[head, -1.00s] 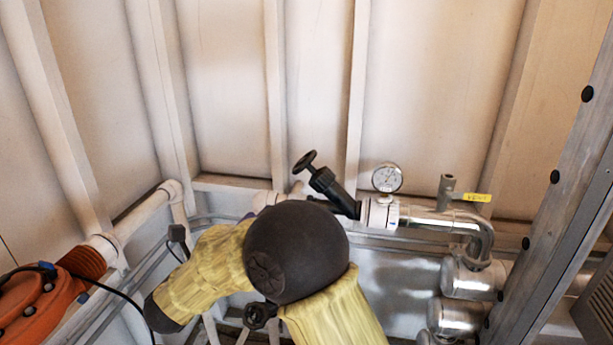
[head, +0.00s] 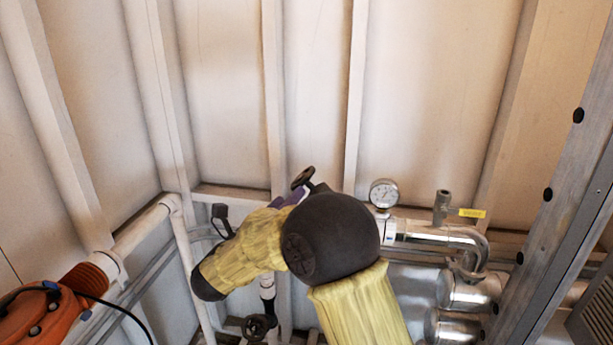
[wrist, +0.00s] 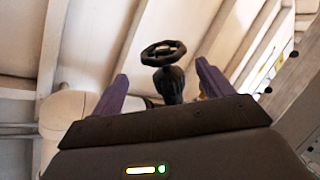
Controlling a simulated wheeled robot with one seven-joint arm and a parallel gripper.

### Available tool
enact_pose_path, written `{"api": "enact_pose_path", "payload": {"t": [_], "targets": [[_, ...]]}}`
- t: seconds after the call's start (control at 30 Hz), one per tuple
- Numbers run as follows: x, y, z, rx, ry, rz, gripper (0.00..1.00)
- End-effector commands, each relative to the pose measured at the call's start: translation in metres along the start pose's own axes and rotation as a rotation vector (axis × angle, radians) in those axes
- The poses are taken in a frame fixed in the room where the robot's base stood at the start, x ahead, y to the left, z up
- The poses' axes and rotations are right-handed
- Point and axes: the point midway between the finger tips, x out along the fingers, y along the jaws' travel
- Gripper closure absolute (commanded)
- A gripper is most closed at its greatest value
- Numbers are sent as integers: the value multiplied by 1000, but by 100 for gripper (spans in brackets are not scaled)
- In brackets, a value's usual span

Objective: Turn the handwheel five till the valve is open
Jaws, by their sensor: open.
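A dark handwheel (head: 303,178) on a slanted black valve stands in front of the back wall in the head view. My dark arm joint hides most of its valve body. The wrist view shows a handwheel (wrist: 163,52) on a black stem, centred between my purple fingers with a gap on both sides. My gripper (wrist: 162,72) is open and empty. A second dark handwheel (head: 259,327) sits lower on a vertical pipe. No number is readable on either wheel.
A pressure gauge (head: 384,194) and a small valve with a yellow tag (head: 472,213) stand right of the upper handwheel on steel piping. An orange machine (head: 45,312) is at lower left. A grey metal post (head: 545,200) slants along the right. White pipes run along the left wall.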

Motion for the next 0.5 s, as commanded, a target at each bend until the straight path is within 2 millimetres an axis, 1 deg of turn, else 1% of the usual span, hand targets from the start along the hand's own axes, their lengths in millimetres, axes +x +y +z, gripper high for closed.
{"api": "enact_pose_path", "payload": {"t": [0.03, 0.3, 0.4, 0.5], "targets": [[11, -2, 1, -2, 3, -4, 21], [61, -4, -3, -4, 8, -10, 21], [72, -3, -4, -4, 9, -10, 21], [78, -3, -4, -5, 8, -8, 21]]}}
